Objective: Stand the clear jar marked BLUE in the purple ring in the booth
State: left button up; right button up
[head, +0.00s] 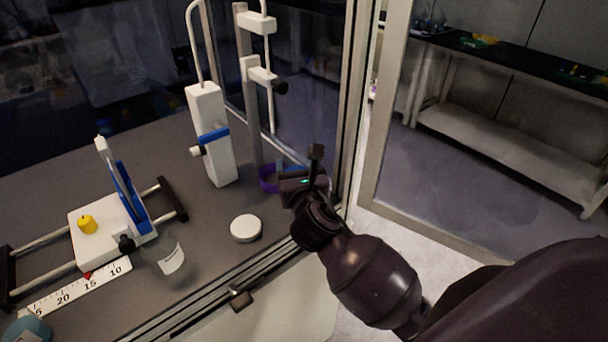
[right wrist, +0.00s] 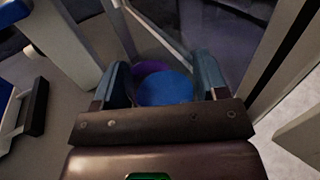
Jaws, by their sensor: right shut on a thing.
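My right gripper (head: 300,174) is inside the booth at its right side, beside the purple ring (head: 267,180). In the right wrist view its fingers (right wrist: 163,78) are shut on a jar with a round blue lid (right wrist: 166,90). The jar's body and any marking on it are hidden below the lid. The purple ring (right wrist: 150,67) shows just past the lid, partly covered by it. I cannot tell whether the jar's base is in the ring or above it. My left gripper is not in view.
A clear jar (head: 168,262) with a white label stands at the left near the ruler (head: 80,289). A white round lid (head: 245,228) lies on the booth floor. A white stand with a blue band (head: 212,140) and a grey post (head: 252,115) rise close to the ring.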

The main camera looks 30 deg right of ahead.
jog(key=shift+w+a+b, duration=0.15)
jog(key=shift+w+b, duration=0.4)
jog(key=shift+w, duration=0.6)
jog(key=shift+w+a+r+p, duration=0.15)
jog(key=shift+w+p, duration=0.35)
jog(key=shift+w, duration=0.8)
jog(key=shift+w+a+p, duration=0.15)
jog(key=shift+w, duration=0.7)
jog(key=shift+w+a+p, duration=0.15)
jog(key=shift+w, duration=0.7)
jog(key=shift+p, duration=0.5)
jog(key=shift+f+b, duration=0.4)
jog(key=shift+f, duration=0.55)
jog(key=shift+f+b, duration=0.35)
jog(key=shift+f, duration=0.45)
jog(key=o, duration=1.1)
